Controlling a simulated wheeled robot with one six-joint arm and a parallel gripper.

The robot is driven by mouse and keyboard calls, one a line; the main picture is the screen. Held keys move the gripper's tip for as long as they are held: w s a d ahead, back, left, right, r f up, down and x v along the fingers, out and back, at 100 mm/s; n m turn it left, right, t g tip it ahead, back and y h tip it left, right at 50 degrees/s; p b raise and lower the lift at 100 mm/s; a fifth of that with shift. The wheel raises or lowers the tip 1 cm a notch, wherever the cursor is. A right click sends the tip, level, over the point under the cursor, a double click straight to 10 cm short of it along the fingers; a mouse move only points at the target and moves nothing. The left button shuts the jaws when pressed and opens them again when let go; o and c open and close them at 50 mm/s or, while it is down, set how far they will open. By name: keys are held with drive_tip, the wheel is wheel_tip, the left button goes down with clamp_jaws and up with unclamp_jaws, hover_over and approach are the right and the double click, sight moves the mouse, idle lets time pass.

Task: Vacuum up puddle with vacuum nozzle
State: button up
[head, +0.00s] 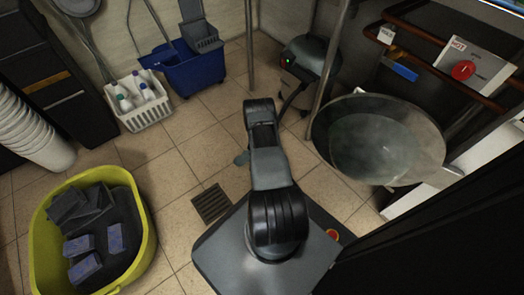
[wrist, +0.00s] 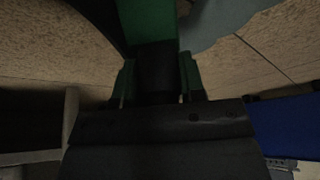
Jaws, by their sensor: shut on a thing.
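In the wrist view, my gripper (wrist: 157,80) is shut on the dark neck of the vacuum nozzle (wrist: 154,65). A green part of the nozzle shows beyond the fingers, above the tiled floor. A smooth grey-blue puddle (wrist: 215,25) lies on the floor at the upper right, beside the nozzle. Whether they touch is unclear. In the head view, a small edge of the puddle (head: 241,158) shows left of my arm. My arm hides my gripper and the nozzle there. The dark vacuum (head: 310,58) stands at the back, its hose running down towards my arm.
A blue bucket (head: 195,72) and a white bottle basket (head: 147,112) stand at the back left. A yellow tub (head: 145,225) is at the left. A round, shiny grey-topped object (head: 385,165) stands right. A floor drain (head: 212,203) lies left of my base. Tiles between are clear.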

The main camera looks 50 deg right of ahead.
drive_tip(key=shift+w+a+f, duration=0.1)
drive_tip(key=shift+a, duration=1.1)
drive_tip(key=shift+w+a+f, duration=0.1)
drive_tip(key=shift+a, duration=1.05)
drive_tip(key=shift+w+a+r+p, duration=0.1)
drive_tip(key=shift+w+a, duration=0.05)
drive_tip(key=shift+a, duration=0.8)
drive_tip(key=shift+w+a+r+p, duration=0.1)
drive_tip(key=shift+w+a, duration=0.1)
drive_tip(key=shift+a, duration=0.8)
drive_tip(key=shift+w+a+p, duration=0.1)
drive_tip(key=shift+w+a, duration=0.05)
drive_tip(key=shift+a, duration=0.8)
drive_tip(key=shift+w+f+b, duration=0.15)
drive_tip(key=shift+w+b, duration=0.25)
drive_tip(key=shift+b, duration=0.15)
drive_tip(key=shift+w+d+b, duration=0.1)
drive_tip(key=shift+w+b, duration=0.25)
